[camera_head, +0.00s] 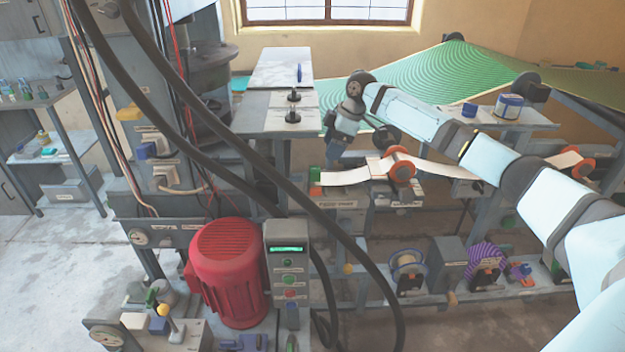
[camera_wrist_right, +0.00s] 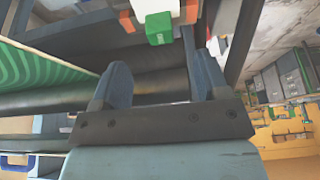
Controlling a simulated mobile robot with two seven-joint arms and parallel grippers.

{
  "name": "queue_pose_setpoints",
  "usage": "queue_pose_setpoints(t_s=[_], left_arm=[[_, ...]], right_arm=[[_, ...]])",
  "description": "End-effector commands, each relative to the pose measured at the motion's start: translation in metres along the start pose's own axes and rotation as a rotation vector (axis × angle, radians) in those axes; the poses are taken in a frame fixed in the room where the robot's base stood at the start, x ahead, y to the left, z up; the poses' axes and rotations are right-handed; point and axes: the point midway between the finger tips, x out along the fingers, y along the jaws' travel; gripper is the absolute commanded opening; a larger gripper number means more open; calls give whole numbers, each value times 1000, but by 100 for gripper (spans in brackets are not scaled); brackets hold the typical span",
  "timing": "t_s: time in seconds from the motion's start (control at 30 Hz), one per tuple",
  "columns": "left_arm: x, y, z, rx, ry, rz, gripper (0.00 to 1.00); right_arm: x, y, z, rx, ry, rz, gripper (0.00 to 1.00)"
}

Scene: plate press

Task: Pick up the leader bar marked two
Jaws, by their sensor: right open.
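A green bar end (camera_head: 314,178) sits at the left end of a white strip (camera_head: 345,177) on the grey bench. I take it for the leader bar, but I cannot read a number on it. In the right wrist view the green bar (camera_wrist_right: 158,28) shows small pale lettering and lies beyond the fingertips, apart from them. My right gripper (camera_head: 333,155) hangs just above and behind the strip, near the green end. Its two fingers are apart with nothing between them, as the right wrist view also shows (camera_wrist_right: 160,62). My left gripper is not in view.
A red motor (camera_head: 228,272) and a control box (camera_head: 287,262) stand in front at left. Thick black cables cross the foreground. The strip runs over an orange-flanged roller (camera_head: 402,171). A green patterned web (camera_head: 440,80) slopes behind my right arm. Several spools stand on the lower shelf.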

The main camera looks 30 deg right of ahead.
Motion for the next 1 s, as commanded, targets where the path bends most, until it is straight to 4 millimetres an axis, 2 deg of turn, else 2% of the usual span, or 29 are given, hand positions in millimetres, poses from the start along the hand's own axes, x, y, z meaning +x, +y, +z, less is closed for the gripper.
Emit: queue_pose_setpoints(t_s=[0.1, 0.43, 0.7, 0.97, 1.0], left_arm=[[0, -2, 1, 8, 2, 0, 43], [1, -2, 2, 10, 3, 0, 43], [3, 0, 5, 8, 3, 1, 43], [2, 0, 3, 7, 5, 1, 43], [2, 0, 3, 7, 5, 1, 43]], right_arm=[[21, 0, 0, 0, 0, 0, 68], [44, 0, 0, 0, 0, 1, 68], [85, 0, 0, -1, 0, 0, 68], [89, 0, -1, -1, 1, 2, 68], [89, 0, 0, -1, 1, 2, 59]])
